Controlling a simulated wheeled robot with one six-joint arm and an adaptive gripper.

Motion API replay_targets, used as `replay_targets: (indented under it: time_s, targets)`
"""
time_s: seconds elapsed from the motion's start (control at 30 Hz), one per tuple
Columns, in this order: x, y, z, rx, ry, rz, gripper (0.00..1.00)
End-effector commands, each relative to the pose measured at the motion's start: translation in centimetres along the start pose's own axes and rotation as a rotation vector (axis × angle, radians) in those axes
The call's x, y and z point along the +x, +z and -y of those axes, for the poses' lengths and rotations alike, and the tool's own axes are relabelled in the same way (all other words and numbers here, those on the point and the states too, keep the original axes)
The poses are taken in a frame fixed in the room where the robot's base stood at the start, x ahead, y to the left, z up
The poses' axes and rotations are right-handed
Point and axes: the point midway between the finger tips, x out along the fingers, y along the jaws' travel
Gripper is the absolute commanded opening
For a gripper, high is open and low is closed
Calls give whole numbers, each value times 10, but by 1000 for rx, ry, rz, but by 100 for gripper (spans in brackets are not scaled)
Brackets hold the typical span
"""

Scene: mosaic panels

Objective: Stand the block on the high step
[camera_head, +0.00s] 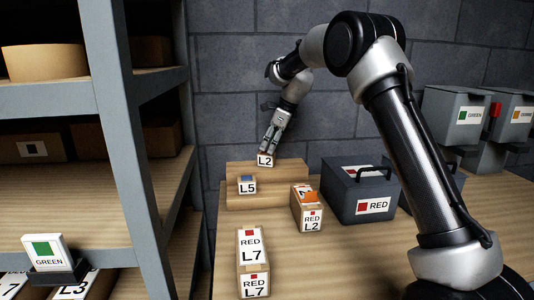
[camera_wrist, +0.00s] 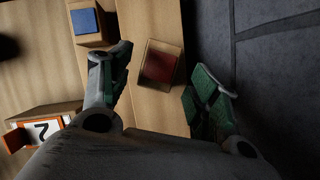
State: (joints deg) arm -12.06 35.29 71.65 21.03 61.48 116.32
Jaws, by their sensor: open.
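A small wooden block labelled L2 (camera_head: 265,160) stands on the high step (camera_head: 291,172). Its dark red top shows in the wrist view (camera_wrist: 161,64). My gripper (camera_head: 271,146) is open and reaches down at this block. In the wrist view my gripper's fingers (camera_wrist: 160,72) lie on either side of the block, with visible gaps. Contact cannot be told. A second block, labelled L5 (camera_head: 247,186), stands on the lower step (camera_head: 275,199) with a blue top. It also shows in the wrist view (camera_wrist: 90,22), left of the fingers.
An L2 box marked RED (camera_head: 308,212) with an orange piece on top stands right of the steps. An L7 box (camera_head: 252,263) is in front. A dark RED bin (camera_head: 349,197) with a handle stands right. A shelf (camera_head: 120,120) borders the left; a block wall (camera_wrist: 272,80) is behind.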

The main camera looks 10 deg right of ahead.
Motion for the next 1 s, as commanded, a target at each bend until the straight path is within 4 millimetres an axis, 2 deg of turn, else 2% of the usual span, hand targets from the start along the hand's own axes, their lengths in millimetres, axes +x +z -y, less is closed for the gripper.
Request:
replay_targets:
  time_s: [0.1,0.3,0.7,0.77,0.87,1.0]
  targets:
    - [-29,1,0,0,-2,2,61]
    - [-64,0,0,1,-2,1,61]
    - [-85,-4,-4,-30,-7,-4,61]
    - [-98,-10,-11,-79,-17,-9,61]
    - [-129,-31,-32,-225,-45,-29,61]
    - [-178,-74,-79,-512,-86,-80,61]
